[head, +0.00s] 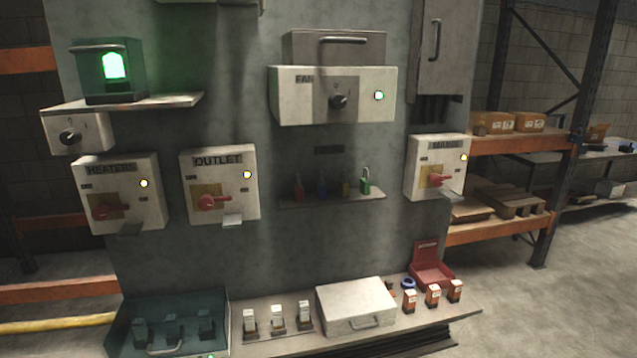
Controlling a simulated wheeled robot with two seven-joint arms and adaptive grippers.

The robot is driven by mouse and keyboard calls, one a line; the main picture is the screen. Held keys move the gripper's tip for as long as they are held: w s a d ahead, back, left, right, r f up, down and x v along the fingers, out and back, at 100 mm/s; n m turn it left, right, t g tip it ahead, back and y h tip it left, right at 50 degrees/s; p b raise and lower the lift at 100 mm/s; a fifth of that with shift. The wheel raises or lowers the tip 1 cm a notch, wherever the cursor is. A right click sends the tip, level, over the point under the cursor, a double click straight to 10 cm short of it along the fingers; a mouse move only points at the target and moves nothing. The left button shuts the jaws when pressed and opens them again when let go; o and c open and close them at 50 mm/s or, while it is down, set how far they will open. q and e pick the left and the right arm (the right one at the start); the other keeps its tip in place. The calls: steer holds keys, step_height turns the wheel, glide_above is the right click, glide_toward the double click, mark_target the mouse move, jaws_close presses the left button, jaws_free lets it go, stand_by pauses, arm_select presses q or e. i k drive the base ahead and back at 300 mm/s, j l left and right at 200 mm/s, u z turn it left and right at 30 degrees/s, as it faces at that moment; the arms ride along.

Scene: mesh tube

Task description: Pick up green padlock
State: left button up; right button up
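The green padlock (366,186) stands at the right end of a small dark shelf (335,197) on the grey panel in the head view. Its shackle points up. To its left on the same shelf stand a yellow padlock (345,188), a blue padlock (322,188) and a red padlock (299,190), dim in shadow. Neither of my grippers shows in the head view.
Switch boxes marked OUTLET (219,185) and MAINS (436,168) flank the padlock shelf, and a FAN box (333,96) hangs above. Below, a bench holds a white case (356,306), an open red box (431,268) and small items. Space before the padlocks looks clear.

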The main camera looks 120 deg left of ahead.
mark_target(365, 183)
steer(key=u, duration=3.7)
